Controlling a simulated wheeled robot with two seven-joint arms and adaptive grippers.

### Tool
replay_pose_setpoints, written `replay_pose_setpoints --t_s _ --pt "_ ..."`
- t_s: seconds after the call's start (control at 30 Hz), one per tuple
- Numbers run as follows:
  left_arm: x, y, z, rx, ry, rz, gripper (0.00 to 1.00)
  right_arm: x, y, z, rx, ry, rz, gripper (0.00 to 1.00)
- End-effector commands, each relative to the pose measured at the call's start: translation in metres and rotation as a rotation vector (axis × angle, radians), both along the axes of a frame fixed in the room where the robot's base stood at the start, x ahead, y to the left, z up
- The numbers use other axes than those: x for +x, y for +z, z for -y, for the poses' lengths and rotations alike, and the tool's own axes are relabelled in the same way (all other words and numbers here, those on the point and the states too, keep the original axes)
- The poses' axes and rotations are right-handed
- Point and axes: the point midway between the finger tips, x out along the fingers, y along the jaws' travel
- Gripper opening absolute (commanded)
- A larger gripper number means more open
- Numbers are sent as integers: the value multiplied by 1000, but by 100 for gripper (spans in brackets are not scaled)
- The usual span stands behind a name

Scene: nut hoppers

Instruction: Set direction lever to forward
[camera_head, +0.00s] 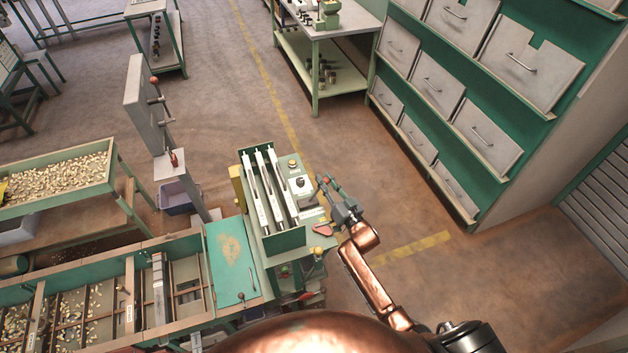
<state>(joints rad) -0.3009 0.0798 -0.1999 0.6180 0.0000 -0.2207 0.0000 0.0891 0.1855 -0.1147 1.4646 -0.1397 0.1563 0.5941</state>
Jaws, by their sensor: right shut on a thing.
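My right gripper (324,184) reaches in from the lower right, copper arm bent, to the right edge of the machine's control panel (311,213). Its dark fingers are shut on a small part there, which I take to be the direction lever; the fingers cover most of it, so its setting cannot be read. A white plate with a dark knob (301,183) lies just left of the fingertips. My left gripper is not in view.
Left of the panel stands a green frame with several pale rails (264,190). A teal plate (230,262) and nut hoppers (58,182) lie farther left. A drawer cabinet (432,85) stands at the upper right. The floor between cabinet and machine is clear.

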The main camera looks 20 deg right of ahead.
Motion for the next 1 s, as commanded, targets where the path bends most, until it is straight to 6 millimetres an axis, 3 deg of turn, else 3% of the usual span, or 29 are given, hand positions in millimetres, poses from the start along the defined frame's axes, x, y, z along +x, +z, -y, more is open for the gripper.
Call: replay_pose_setpoints --t_s 0.17,0.47,0.5,0.73,1.0 --pt "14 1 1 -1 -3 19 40 -1 -4 5 -5 -4 -5 0" --pt "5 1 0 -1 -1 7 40 -1 -5 5 -5 -4 -8 0" --pt "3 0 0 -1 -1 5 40 -1 -5 4 -5 -4 -8 24" --pt "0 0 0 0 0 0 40 0 -4 3 -4 -2 -5 39" --pt "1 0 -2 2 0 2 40 0 -3 2 -3 0 -3 39"
